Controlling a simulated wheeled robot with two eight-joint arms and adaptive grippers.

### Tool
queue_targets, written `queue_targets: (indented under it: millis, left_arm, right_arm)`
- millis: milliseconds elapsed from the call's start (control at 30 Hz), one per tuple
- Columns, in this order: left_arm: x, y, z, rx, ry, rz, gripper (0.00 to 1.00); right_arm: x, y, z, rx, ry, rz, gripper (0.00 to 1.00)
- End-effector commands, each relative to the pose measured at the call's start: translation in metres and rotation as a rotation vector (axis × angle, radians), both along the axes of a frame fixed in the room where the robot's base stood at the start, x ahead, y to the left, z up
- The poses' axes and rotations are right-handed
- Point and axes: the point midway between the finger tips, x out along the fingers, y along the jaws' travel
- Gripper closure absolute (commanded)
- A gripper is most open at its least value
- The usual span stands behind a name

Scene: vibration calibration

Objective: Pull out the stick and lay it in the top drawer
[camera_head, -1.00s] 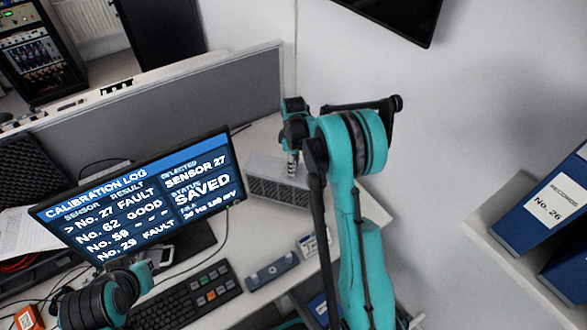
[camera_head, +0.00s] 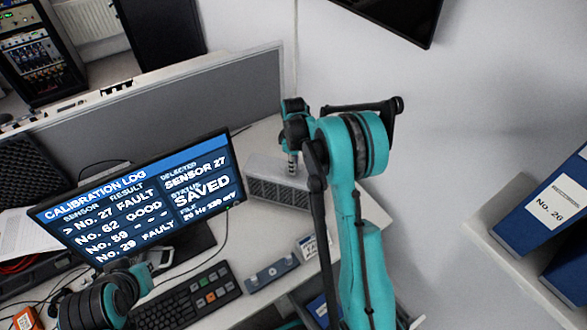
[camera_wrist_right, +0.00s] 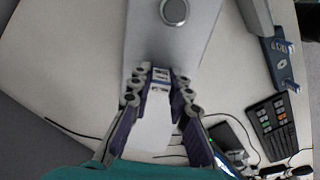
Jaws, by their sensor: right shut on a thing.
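My right gripper (camera_head: 292,165) points down at the grey box (camera_head: 278,192) with a perforated front, on the desk right of the monitor. In the right wrist view, the gripper (camera_wrist_right: 160,78) is shut on a small stick (camera_wrist_right: 160,75) with a pale metal end showing two square holes. The box's silver top (camera_wrist_right: 205,28) with a round button lies just beyond the fingertips. I cannot tell whether the stick still touches the box. My left gripper (camera_head: 150,262) is partly visible in front of the monitor stand; its fingers are unclear. I cannot make out the top drawer clearly.
The monitor (camera_head: 140,195) reads "SAVED" for sensor 27. A keyboard (camera_head: 186,300), a blue-grey device (camera_head: 271,272) and a small labelled item (camera_head: 310,246) lie along the desk's front. A grey partition (camera_head: 160,120) stands behind. Blue binders (camera_head: 545,210) stand on a shelf at right.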

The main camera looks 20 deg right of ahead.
Motion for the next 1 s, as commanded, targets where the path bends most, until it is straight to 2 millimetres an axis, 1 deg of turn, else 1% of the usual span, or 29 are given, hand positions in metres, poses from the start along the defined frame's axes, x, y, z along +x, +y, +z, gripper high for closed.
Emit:
queue_targets:
  millis: [1000]
  left_arm:
    - [0.0,0.0,0.0017,0.0,0.0,0.0,1.0]
  right_arm:
    - [0.0005,-0.0003,0.0109,-0.001,-0.001,0.0,1.0]
